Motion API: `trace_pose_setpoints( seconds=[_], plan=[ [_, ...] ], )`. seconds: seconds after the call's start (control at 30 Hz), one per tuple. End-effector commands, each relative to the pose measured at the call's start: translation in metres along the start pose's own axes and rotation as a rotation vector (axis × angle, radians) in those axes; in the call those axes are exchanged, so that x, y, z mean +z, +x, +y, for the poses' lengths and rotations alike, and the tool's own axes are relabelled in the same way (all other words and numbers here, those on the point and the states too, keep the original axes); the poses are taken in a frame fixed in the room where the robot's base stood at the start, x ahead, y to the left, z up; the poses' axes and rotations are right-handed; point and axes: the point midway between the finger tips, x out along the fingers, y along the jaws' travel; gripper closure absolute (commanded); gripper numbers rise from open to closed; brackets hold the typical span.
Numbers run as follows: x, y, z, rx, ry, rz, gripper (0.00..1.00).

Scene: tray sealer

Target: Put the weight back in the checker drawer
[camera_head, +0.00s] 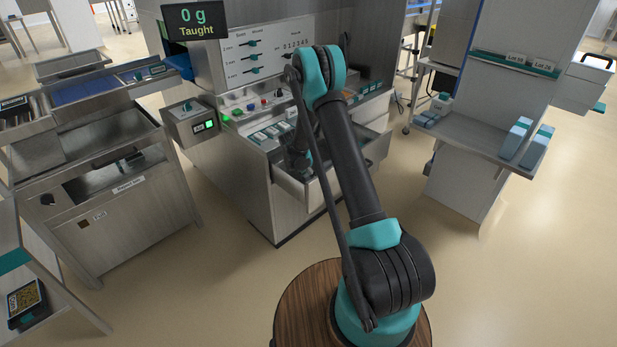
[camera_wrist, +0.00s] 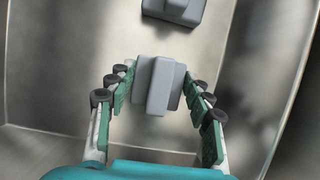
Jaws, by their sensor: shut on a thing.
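A grey block-shaped weight (camera_wrist: 157,88) shows in the wrist view between the green-padded fingers of my gripper (camera_wrist: 160,78), which is shut on it. The weight is over the inside of an open metal drawer (camera_wrist: 60,75); I cannot tell whether it touches the floor. A second grey object (camera_wrist: 172,10) lies in the drawer at the top edge, partly cut off. In the head view the open drawer (camera_head: 298,195) sticks out of the steel cabinet, and my gripper (camera_head: 300,165) is down in it, partly hidden behind my arm. The weight cannot be made out there.
A display (camera_head: 195,20) reads "0 g Taught". A control panel (camera_head: 254,52) rises behind the drawer. A small box with a green readout (camera_head: 190,122) juts out at left, near a steel conveyor bench (camera_head: 110,195). A shelf unit (camera_head: 480,140) stands at right. Floor is clear between.

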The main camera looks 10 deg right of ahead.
Motion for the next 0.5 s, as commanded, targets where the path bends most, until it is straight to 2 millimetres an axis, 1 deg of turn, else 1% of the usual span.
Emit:
trace_pose_setpoints(
  seconds=[0.2,0.23,0.37,0.5],
  plan=[
    [-0.0008,0.0020,0.0000,0.000,0.000,0.000,0.93],
    [-0.0007,0.0016,-0.0001,0.000,0.000,0.000,0.45],
    [-0.0006,0.0015,-0.0001,0.000,0.000,0.000,0.29],
    [-0.0005,0.0014,-0.0001,0.000,0.000,0.000,0.28]
  ],
)
